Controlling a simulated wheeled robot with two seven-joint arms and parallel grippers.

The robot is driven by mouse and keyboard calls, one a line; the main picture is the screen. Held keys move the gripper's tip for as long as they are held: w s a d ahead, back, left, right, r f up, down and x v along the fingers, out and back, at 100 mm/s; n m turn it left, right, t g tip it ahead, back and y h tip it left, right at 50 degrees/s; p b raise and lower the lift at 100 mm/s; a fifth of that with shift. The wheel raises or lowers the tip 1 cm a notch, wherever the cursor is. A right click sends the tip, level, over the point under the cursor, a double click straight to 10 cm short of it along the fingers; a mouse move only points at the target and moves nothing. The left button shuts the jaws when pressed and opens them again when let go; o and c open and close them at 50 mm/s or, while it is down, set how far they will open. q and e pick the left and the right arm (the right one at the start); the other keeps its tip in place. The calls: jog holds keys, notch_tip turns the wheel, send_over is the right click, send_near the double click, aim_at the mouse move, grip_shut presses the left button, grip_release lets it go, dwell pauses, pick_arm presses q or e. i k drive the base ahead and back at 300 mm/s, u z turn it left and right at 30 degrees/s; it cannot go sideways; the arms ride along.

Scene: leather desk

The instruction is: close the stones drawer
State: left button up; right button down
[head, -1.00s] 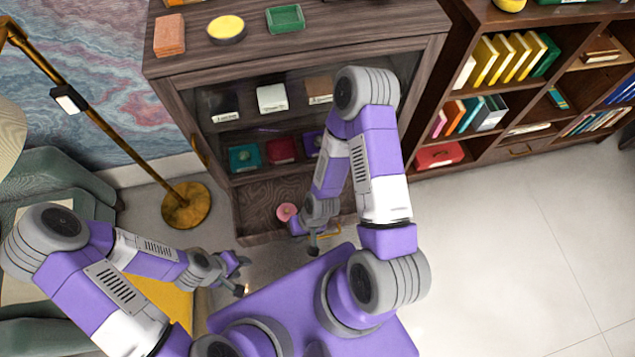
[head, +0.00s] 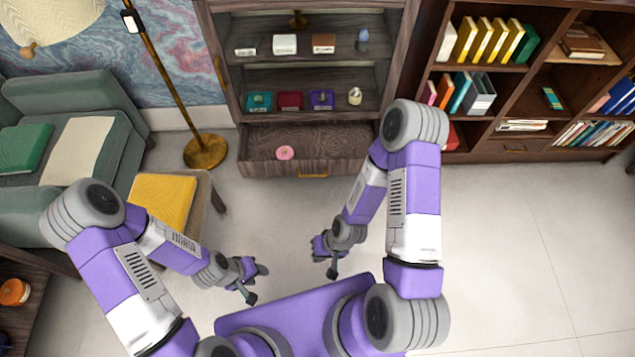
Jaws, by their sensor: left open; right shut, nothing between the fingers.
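The drawer (head: 250,168) is at the bottom of the dark wood cabinet (head: 228,95) in the head view. It is pulled out, with its wood-grained inside showing and a gold handle (head: 313,176) on its front. A pink round thing (head: 285,152) lies in it. Whether this is the stones drawer I cannot tell, as no label on it is readable. My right gripper (head: 325,267) is shut and empty, in front of the drawer and apart from it. My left gripper (head: 257,284) is open and empty, further left and nearer my base.
Cabinet shelves above hold labelled boxes, including teal (head: 258,101) and purple (head: 321,99) ones. A bookcase (head: 475,140) stands at right. A floor lamp (head: 205,151) and a stool with a yellow cloth (head: 163,200) stand at left. Floor before the drawer is clear.

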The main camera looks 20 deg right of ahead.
aim_at(321, 148)
jog(key=z, duration=0.5)
jog(key=i, duration=0.75)
jog(key=k, duration=1.05)
jog(key=u, duration=0.65)
jog(key=i, duration=0.75)
jog(key=u, duration=0.4)
